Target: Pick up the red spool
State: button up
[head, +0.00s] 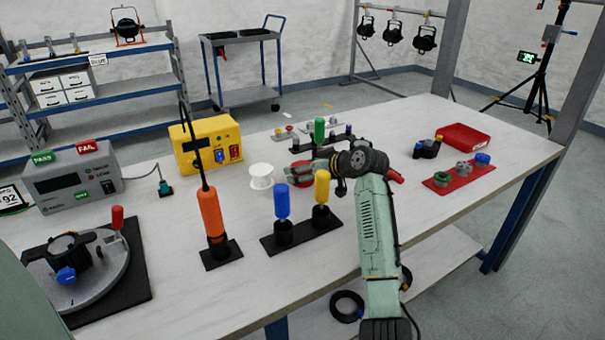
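The red spool (301,179) lies on the workbench near its middle, just right of a white spool (261,177). My gripper (305,172) reaches in from the right and is at the red spool, overlapping it in the head view. The wrist and fingers hide part of the spool. I cannot tell whether the fingers touch it or are closed on it, or whether it rests on the bench.
A black stand with blue (282,202) and yellow (322,188) handled tools is in front. An orange tool (211,217) stands left. A yellow box (206,142) is behind left. A green-handled tool (319,130) stands behind. A red tray (463,136) is far right.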

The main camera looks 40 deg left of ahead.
jog(key=c, duration=1.3)
jog(key=shift+r, duration=0.1)
